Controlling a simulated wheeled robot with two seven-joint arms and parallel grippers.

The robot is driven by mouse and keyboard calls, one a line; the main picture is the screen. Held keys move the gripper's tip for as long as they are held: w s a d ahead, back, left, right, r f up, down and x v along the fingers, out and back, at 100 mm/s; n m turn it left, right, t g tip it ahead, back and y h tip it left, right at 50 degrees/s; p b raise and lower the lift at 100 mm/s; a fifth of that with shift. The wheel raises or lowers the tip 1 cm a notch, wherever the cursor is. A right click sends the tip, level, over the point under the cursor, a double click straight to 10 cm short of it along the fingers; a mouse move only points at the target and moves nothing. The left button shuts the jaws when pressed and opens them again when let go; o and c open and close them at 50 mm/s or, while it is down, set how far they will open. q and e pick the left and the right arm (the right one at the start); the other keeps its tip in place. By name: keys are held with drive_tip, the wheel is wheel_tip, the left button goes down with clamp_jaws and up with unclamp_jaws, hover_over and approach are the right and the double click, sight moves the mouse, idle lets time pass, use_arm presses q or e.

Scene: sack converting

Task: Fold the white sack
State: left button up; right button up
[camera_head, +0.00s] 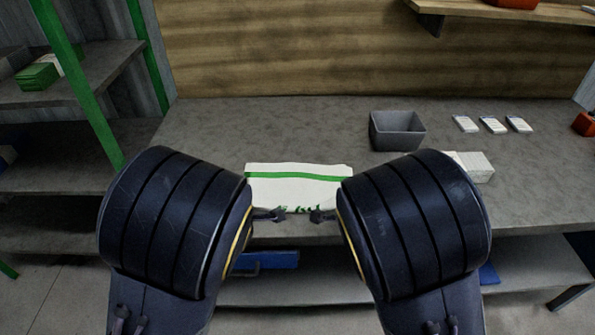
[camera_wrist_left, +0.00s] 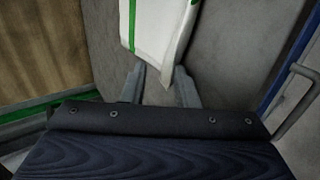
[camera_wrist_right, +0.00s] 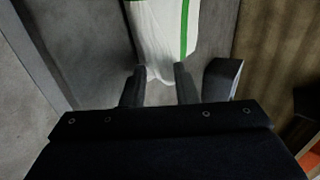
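The white sack (camera_head: 298,171) lies flat on the grey table near its front edge, with a green stripe across it and green print at its near side. My left gripper (camera_head: 280,214) and right gripper (camera_head: 318,215) are at its near edge, close to each other. In the left wrist view the fingers (camera_wrist_left: 162,87) are apart, with an end of the sack (camera_wrist_left: 158,28) just ahead of them. In the right wrist view the fingers (camera_wrist_right: 158,84) are apart, with the sack's end (camera_wrist_right: 157,45) reaching between their tips. My arms hide the table beside the sack.
A grey open bin (camera_head: 397,131) stands behind to the right. A white stack (camera_head: 474,166) is partly hidden by my right arm. Several small white packs (camera_head: 491,125) lie at the back right. A green-posted shelf (camera_head: 75,80) stands left. The table behind the sack is clear.

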use_arm(q)
drive_tip(key=shift+o, duration=1.1)
use_arm(e)
drive_tip(key=shift+o, duration=1.1)
use_arm(q)
drive_tip(key=shift+r, duration=0.1)
use_arm(e)
drive_tip(key=shift+r, duration=0.15)
use_arm(q)
drive_tip(key=shift+r, duration=0.4)
use_arm(e)
drive_tip(key=shift+s+r, duration=0.1)
drive_tip(key=shift+r, duration=0.25)
use_arm(q)
drive_tip(key=s+r, duration=0.6)
drive_tip(key=r, duration=0.2)
use_arm(e)
drive_tip(key=s+r, duration=0.5)
drive_tip(key=r, duration=0.3)
drive_tip(key=shift+s, duration=0.4)
